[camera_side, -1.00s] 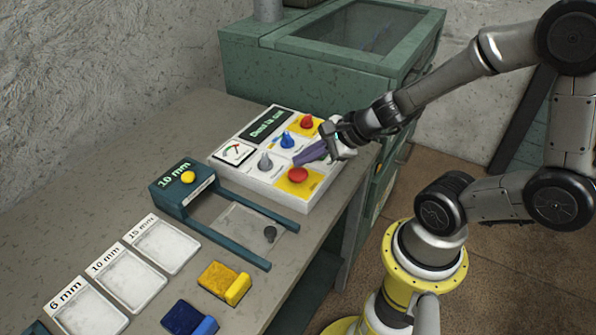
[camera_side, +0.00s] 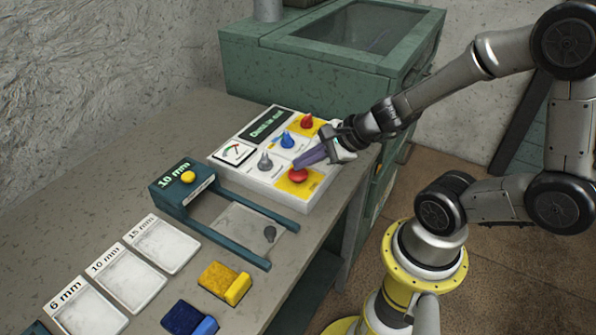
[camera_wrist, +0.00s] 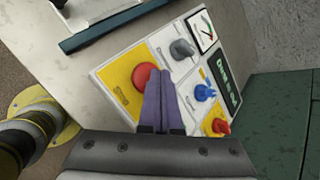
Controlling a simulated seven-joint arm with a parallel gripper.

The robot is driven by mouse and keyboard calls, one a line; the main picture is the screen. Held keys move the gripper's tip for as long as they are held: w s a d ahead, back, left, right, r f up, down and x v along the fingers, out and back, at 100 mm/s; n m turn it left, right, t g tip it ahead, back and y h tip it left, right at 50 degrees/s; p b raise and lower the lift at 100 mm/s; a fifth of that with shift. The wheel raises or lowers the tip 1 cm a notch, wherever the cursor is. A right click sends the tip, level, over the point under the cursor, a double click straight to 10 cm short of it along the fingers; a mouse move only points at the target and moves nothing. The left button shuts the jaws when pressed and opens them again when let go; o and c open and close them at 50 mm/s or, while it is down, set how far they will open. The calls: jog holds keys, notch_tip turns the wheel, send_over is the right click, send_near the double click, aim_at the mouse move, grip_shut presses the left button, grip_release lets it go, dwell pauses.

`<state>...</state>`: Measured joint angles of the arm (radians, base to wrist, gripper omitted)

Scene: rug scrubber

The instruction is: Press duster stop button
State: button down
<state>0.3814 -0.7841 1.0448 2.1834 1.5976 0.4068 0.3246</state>
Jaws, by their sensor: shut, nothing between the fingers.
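A white control panel (camera_side: 262,186) lies on the bench. A red round button (camera_side: 298,174) sits on a yellow square at its near right corner. It also shows in the wrist view (camera_wrist: 144,74). My gripper (camera_side: 299,164) is shut and empty, its purple fingers pointing down-left. In the side view the fingertips are at the far edge of the red button; in the wrist view they (camera_wrist: 160,78) are right beside it. I cannot tell whether they touch it.
The panel also has a grey knob (camera_side: 265,161), a blue knob (camera_side: 287,140), another red knob (camera_side: 306,121), a gauge (camera_side: 232,152) and a display (camera_side: 266,126). A green frame (camera_side: 180,205), trays (camera_side: 135,281) and yellow (camera_side: 222,278) and blue (camera_side: 186,318) blocks lie nearer. A green cabinet (camera_side: 300,75) stands behind.

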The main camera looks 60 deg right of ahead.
aim_at(303, 173)
jog(key=shift+f, duration=0.55)
dwell(0.9)
jog(key=shift+r, duration=0.95)
jog(key=shift+r, duration=2.5)
